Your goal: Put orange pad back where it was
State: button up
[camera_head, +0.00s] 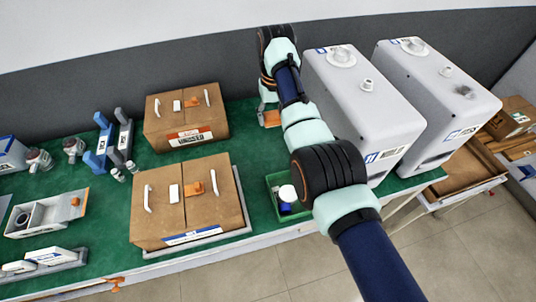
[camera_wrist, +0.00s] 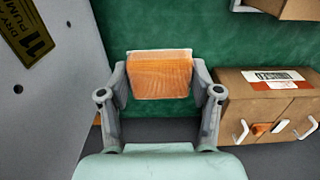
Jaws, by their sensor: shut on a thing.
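The orange pad (camera_wrist: 160,75) shows in the wrist view as a flat orange block with a paler rim. My gripper (camera_wrist: 160,82) is shut on it, with one finger at each side. In the head view the orange pad (camera_head: 271,118) shows just below my gripper (camera_head: 268,98), near the back of the green bench and left of the first grey canister pump (camera_head: 365,105). My wrist and arm hide part of that area. I cannot tell whether the pad touches the green mat.
A cardboard box (camera_head: 187,117) stands left of my gripper, another box (camera_head: 187,203) nearer the front. A green tray (camera_head: 273,182) with a white and blue item lies at the front edge. A second grey pump (camera_head: 437,95) stands further right. Green mat between box and pump is clear.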

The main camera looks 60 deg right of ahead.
aim_at(272, 154)
notch_tip(272, 154, down, 17)
jog(key=b, duration=0.5)
jog(key=shift+a+r+b, duration=0.1)
jog(key=shift+a+b, duration=0.05)
jog(key=shift+b, duration=0.25)
jog(key=shift+r, duration=0.15)
jog(key=o, duration=0.6)
jog(key=shift+f, duration=0.2)
jog(key=o, duration=0.5)
notch_tip(272, 154, up, 12)
jog(key=p, duration=0.5)
jog(key=shift+r, duration=0.2)
